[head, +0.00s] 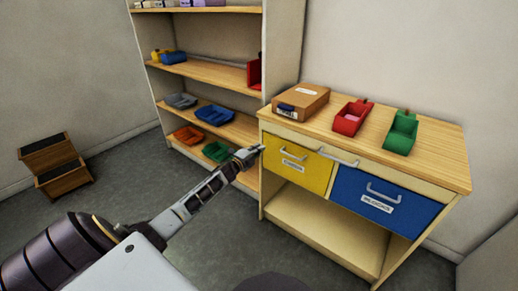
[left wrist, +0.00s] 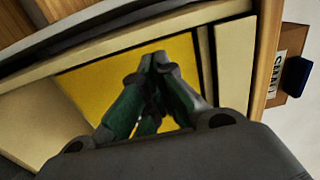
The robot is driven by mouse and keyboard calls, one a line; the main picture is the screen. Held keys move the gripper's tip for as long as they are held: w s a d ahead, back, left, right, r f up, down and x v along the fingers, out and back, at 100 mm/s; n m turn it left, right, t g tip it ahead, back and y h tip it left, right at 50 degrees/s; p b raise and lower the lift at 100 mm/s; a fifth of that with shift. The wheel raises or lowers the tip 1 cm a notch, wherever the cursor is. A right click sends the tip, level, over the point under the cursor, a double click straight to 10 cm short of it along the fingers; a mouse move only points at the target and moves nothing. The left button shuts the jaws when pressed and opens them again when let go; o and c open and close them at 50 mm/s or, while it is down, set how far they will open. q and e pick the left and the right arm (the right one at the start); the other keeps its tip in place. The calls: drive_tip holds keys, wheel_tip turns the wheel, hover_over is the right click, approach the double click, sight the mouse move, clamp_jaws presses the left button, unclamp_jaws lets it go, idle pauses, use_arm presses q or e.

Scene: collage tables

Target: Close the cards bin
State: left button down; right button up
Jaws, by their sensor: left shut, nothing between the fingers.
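The table at the right has a yellow bin front (head: 312,178) and a blue bin front (head: 378,208) side by side, each with a grey handle and a white label. The labels are too small to read surely, so I cannot tell which is the cards bin. Both fronts look about flush with the table. My left gripper (head: 257,151) is shut and empty, its tips near the left edge of the yellow front. In the left wrist view the shut fingers (left wrist: 160,62) point at the yellow front (left wrist: 92,82); contact cannot be told. My right gripper is not in view.
A cardboard box (head: 302,97), a red bin (head: 350,118) and a green bin (head: 402,132) stand on the tabletop. A shelf (head: 205,73) with several trays stands behind, left of the table. The lower table shelf is bare.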

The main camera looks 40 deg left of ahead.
use_arm(q)
drive_tip(key=s+p, duration=0.2)
drive_tip(key=s, duration=0.7)
drive_tip(key=shift+s+a+f, duration=0.15)
drive_tip(key=shift+s+a, duration=0.05)
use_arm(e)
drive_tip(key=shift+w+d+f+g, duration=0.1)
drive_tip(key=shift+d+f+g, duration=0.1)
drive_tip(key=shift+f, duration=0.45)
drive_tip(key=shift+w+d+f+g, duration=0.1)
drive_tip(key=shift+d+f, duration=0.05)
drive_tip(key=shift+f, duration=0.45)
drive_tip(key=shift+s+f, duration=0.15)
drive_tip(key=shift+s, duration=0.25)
